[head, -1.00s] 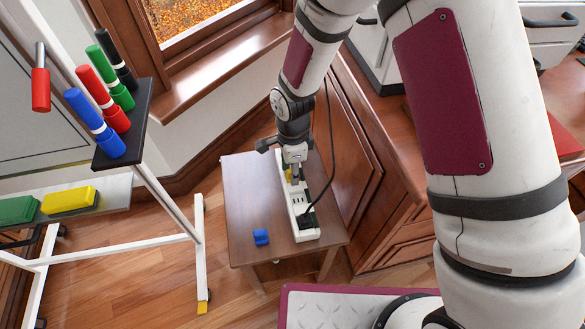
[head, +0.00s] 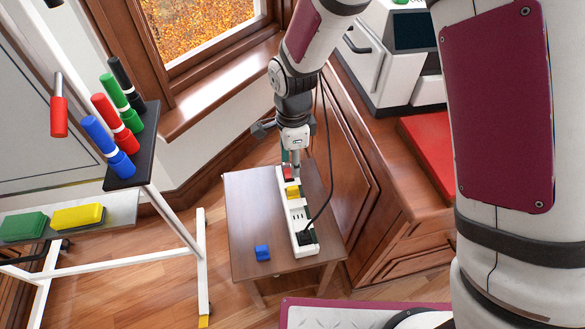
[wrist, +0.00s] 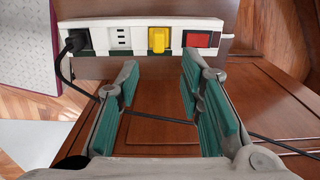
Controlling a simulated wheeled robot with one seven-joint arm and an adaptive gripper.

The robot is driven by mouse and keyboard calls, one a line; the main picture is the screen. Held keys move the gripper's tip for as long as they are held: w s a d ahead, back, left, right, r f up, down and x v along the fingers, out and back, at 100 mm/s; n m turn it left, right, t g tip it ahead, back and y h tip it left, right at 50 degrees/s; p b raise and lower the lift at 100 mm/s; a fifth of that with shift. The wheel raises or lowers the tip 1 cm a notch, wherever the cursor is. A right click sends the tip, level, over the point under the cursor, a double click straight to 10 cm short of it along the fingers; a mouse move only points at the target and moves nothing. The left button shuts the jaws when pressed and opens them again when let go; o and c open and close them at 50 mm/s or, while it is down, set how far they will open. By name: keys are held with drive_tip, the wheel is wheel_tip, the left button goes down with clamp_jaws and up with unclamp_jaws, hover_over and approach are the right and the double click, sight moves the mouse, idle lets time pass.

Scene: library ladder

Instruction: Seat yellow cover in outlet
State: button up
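The yellow cover (head: 293,191) sits on an outlet of the white power strip (head: 311,248), between the red switch (head: 288,173) and a bare outlet. In the wrist view the yellow cover (wrist: 158,40) looks straight with the strip; how deep it sits cannot be told. My gripper (wrist: 160,75) is open and empty, its teal-padded fingers spread wide and apart from the cover. In the head view my gripper (head: 291,160) is at the far end of the strip, near the red switch, partly hiding that end.
A blue cover (head: 262,253) lies on the small wooden table (head: 246,205) left of the strip. A black plug (wrist: 75,42) with a cord fills the strip's near end. A wooden cabinet (head: 350,165) stands close on the right, a marker stand (head: 130,165) on the left.

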drive_tip(key=shift+r, duration=0.45)
drive_tip(key=s+d+r+n, duration=0.3)
drive_tip(key=s+d+r, duration=0.1)
drive_tip(key=d+r, duration=0.4)
drive_tip(key=s+d+r+n, duration=0.3)
drive_tip(key=s+d+r, duration=0.25)
drive_tip(key=r, duration=0.45)
drive_tip(key=s+d+r+n, duration=0.3)
drive_tip(key=s+d+n, duration=0.1)
drive_tip(key=s, duration=0.6)
drive_tip(key=s+d+r+n, duration=0.3)
drive_tip(key=s+d+n, duration=0.1)
drive_tip(key=s, duration=0.5)
drive_tip(key=shift+s+d+n+t, duration=0.3)
drive_tip(key=shift+s+d, duration=0.05)
drive_tip(key=shift+d, duration=0.15)
